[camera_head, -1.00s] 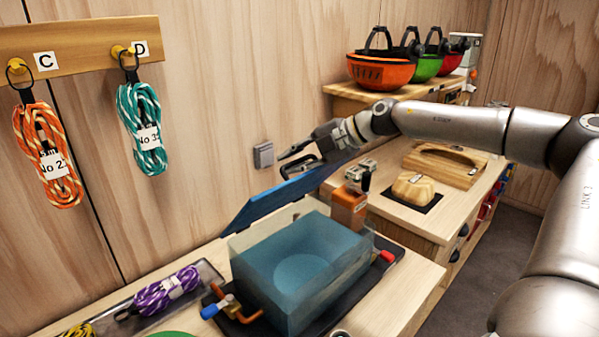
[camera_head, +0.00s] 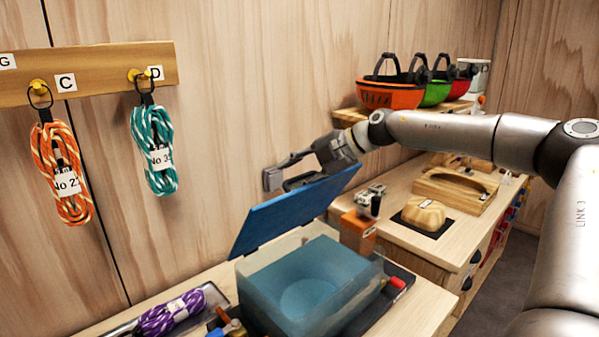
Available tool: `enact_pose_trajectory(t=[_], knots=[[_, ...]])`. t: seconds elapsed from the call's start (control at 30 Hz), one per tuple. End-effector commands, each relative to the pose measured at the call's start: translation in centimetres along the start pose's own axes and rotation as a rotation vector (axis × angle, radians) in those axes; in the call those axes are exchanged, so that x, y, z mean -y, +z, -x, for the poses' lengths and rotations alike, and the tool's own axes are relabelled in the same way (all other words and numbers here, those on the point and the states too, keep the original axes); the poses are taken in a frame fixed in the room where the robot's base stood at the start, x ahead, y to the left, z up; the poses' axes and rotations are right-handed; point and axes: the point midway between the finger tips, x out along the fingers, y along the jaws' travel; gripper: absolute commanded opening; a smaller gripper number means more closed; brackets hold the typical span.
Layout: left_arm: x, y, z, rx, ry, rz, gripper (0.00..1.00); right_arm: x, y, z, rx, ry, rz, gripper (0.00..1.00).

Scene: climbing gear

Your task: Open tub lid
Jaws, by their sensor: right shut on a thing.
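The translucent blue-grey tub (camera_head: 290,292) stands on a dark tray on the bench, in the lower middle of the head view. Its blue lid (camera_head: 285,215) is tilted up steeply along the wall side, so the tub's inside shows. My right gripper (camera_head: 292,176) reaches in from the right and is at the lid's raised upper edge, shut on the lid. Its fingers point left toward the wall, and the lid's edge partly hides the lower one. My left gripper is not in view.
An orange box (camera_head: 357,232) stands close to the tub's right. A wooden hold (camera_head: 424,214) lies on a black mat farther right. Orange, green and red helmets sit on a shelf behind. Teal rope (camera_head: 153,150) and orange rope (camera_head: 62,172) hang left; purple rope (camera_head: 170,313) lies in a tray.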

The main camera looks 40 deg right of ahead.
Motion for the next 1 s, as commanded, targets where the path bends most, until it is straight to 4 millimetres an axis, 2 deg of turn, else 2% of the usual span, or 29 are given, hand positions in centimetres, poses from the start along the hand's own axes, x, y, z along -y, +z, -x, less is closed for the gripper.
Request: enact_pose_trajectory(t=[0.03, 0.57, 0.6, 0.63, 0.77, 1.0], knots=[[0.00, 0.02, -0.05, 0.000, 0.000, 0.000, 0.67, -0.89, 0.28, 0.19, 0.012, 0.031, 0.001, 0.00], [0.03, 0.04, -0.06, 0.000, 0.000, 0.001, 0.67, -0.86, 0.30, 0.17, 0.013, 0.031, 0.001, 0.00], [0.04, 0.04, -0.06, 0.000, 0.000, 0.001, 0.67, -0.87, 0.32, 0.17, 0.013, 0.031, 0.000, 0.30], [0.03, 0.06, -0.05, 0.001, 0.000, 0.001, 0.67, -0.85, 0.33, 0.17, 0.014, 0.031, 0.000, 0.27], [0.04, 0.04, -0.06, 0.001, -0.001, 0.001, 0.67, -0.65, 0.39, 0.09, 0.015, 0.027, 0.000, 0.30], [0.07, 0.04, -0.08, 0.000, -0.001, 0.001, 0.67, -0.29, 0.49, -0.06, 0.016, 0.020, -0.002, 0.26]])
